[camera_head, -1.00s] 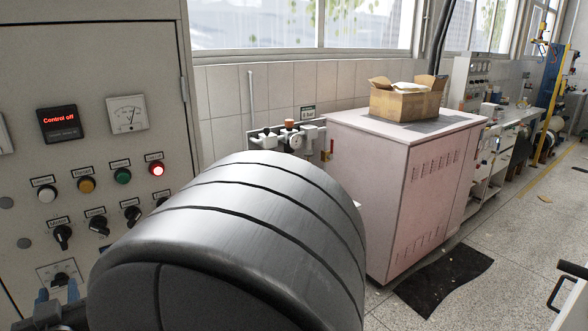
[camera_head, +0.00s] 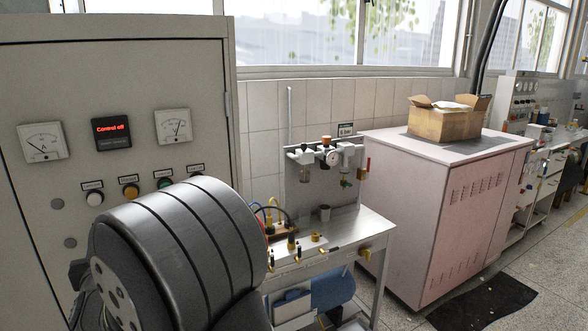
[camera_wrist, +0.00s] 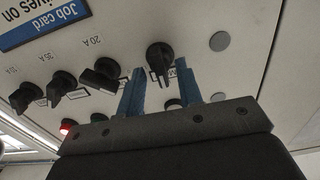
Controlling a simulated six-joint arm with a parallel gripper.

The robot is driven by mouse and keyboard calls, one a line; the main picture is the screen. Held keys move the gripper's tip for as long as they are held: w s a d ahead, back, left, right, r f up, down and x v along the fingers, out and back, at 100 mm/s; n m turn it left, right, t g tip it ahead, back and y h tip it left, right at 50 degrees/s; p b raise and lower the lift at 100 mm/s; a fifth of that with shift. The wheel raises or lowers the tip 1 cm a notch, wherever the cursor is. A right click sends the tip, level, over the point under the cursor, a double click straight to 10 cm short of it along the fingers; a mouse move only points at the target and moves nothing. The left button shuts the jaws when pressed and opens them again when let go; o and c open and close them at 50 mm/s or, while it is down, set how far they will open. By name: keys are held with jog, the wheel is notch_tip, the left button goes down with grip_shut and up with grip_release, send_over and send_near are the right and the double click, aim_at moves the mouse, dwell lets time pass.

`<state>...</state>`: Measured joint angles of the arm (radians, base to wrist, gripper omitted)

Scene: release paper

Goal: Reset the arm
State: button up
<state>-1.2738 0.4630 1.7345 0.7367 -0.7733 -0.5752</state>
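My gripper (camera_wrist: 160,70) shows in the wrist view with its two blue fingers apart. It is open, with nothing held. A black rotary knob (camera_wrist: 160,58) on the panel appears between and beyond the fingertips; I cannot tell whether they touch it. In the head view my own dark, rounded arm link covers the lower left, and the gripper is hidden. The grey control cabinet (camera_head: 130,65) stands behind it, with a display (camera_head: 112,133) reading "Control off" in red.
More black knobs (camera_wrist: 101,76) and a blue job card label (camera_wrist: 45,24) are on the panel. A metal bench (camera_head: 352,230) with valves and fittings stands right of my arm. Beyond it is a pale cabinet (camera_head: 440,215) bearing an open cardboard box (camera_head: 443,124). Floor shows at right.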

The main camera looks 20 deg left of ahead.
jog(key=shift+w+a, duration=0.35)
jog(key=v, duration=1.7)
jog(key=x, duration=1.7)
jog(key=s+d+n, duration=0.5)
jog(key=n, duration=0.4)
jog(key=shift+s+d, duration=0.2)
jog(key=shift+s, duration=0.05)
